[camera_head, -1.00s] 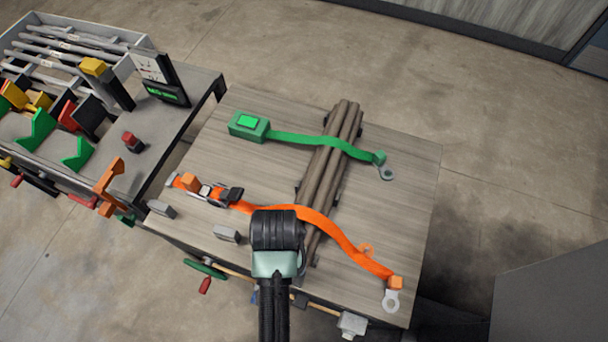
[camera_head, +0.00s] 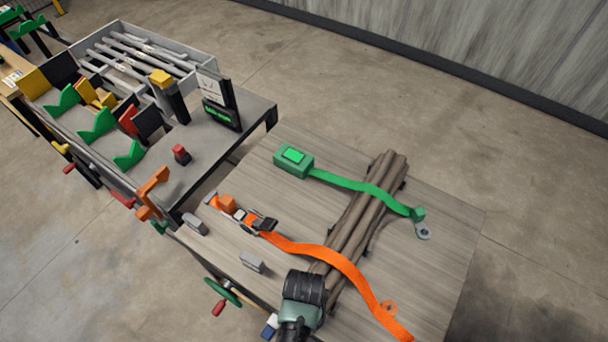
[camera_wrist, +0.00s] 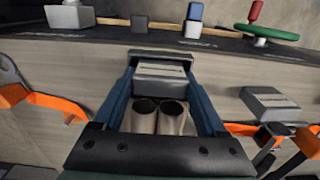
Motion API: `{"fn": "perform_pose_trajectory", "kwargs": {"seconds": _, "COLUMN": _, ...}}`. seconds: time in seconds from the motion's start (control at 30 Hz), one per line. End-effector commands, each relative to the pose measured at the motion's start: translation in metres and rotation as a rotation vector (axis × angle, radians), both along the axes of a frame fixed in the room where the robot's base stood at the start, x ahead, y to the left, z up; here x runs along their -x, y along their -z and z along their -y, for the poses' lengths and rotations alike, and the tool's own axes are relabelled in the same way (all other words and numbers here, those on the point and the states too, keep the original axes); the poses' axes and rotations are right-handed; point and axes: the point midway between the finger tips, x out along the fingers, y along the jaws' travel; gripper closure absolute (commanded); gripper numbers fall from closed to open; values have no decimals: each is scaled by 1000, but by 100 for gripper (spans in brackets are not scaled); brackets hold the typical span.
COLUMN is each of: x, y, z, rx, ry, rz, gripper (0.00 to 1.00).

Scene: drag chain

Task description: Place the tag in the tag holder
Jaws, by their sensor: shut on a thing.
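My gripper (camera_head: 303,288) is over the front edge of the wooden table, by the near ends of the brown bars. In the wrist view its two blue fingers (camera_wrist: 160,62) close on the sides of a small grey block (camera_wrist: 160,80) with a pale top strip, which looks like the tag. My gripper hides this block in the head view. I cannot tell which thing is the tag holder.
An orange strap (camera_head: 340,262) and a green strap (camera_head: 360,186) cross the brown bars (camera_head: 365,210). A green box (camera_head: 293,161) sits at the back. A green handwheel (camera_head: 222,292) juts from the front edge. A grey bench (camera_head: 245,115) adjoins at left.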

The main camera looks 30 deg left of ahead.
Motion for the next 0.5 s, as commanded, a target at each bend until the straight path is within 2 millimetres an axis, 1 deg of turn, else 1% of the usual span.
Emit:
{"fn": "perform_pose_trajectory", "kwargs": {"seconds": 0.17, "x": 0, "y": 4, "z": 0, "rx": 0, "ry": 0, "rz": -1, "gripper": 79}}
{"fn": "perform_pose_trajectory", "kwargs": {"seconds": 0.2, "x": 0, "y": 3, "z": 0, "rx": 0, "ry": 0, "rz": 0, "gripper": 22}}
{"fn": "perform_pose_trajectory", "kwargs": {"seconds": 0.27, "x": 0, "y": 3, "z": 0, "rx": 0, "ry": 0, "rz": 0, "gripper": 12}}
{"fn": "perform_pose_trajectory", "kwargs": {"seconds": 0.3, "x": 0, "y": 3, "z": 0, "rx": 0, "ry": 0, "rz": -1, "gripper": 4}}
{"fn": "perform_pose_trajectory", "kwargs": {"seconds": 0.33, "x": 0, "y": 3, "z": 0, "rx": 0, "ry": 0, "rz": -1, "gripper": 0}}
{"fn": "perform_pose_trajectory", "kwargs": {"seconds": 0.5, "x": 0, "y": 3, "z": 0, "rx": 0, "ry": 0, "rz": -1, "gripper": 0}}
